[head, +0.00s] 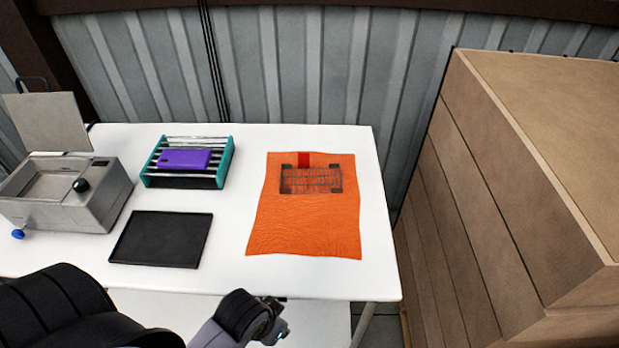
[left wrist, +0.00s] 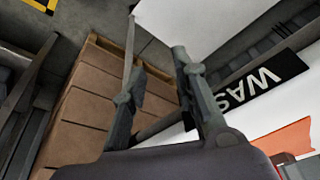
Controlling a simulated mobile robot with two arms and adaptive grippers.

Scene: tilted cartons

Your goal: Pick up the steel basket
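The steel basket (head: 312,181) is a dark wire-mesh basket with a red patch at its back edge. It lies on the orange mat (head: 300,230) on the right part of the white table. My left arm comes in at the bottom of the head view, and its wrist end is below the table's front edge, away from the basket. In the left wrist view my left gripper (left wrist: 157,62) has its two fingers apart with nothing held between them. The basket does not show there; an orange corner shows at the right edge. My right gripper is in neither view.
On the white table (head: 235,265) stand a grey box with a raised lid (head: 70,195), a teal rack (head: 225,165) holding a purple block (head: 185,159), and a black tray (head: 160,240). Tall stacked cartons (head: 490,190) lean close on the right. A corrugated wall is behind.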

